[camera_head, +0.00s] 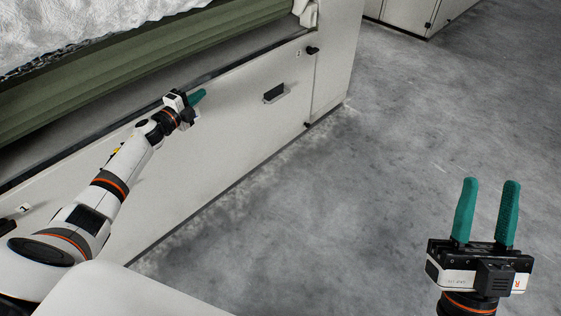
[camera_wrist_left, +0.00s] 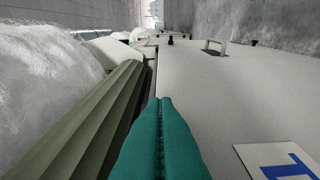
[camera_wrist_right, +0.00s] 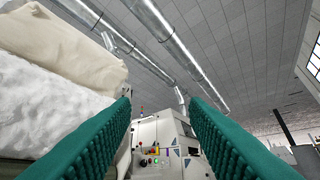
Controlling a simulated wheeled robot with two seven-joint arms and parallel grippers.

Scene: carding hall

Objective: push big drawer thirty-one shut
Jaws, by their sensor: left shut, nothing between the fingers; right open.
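No drawer number reading thirty-one can be made out. A long pale front panel (camera_head: 235,125) runs along the machine and looks closed, with a dark handle (camera_head: 274,93) on its right part. The handle also shows in the left wrist view (camera_wrist_left: 215,47). My left gripper (camera_head: 203,94) is shut and empty, at the panel's upper edge left of the handle. I cannot tell whether it touches. A white label (camera_wrist_left: 280,162) with a blue mark, cut off by the frame, is beside its fingers. My right gripper (camera_head: 490,181) is open and empty over the floor, away from the panel.
Green fluted rolls (camera_head: 130,60) and white fibre (camera_head: 70,25) lie above the panel. Small dark knobs (camera_head: 312,50) sit at the panel's right end. Another pale cabinet (camera_head: 408,14) stands at the back. The grey floor (camera_head: 400,130) between is clear.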

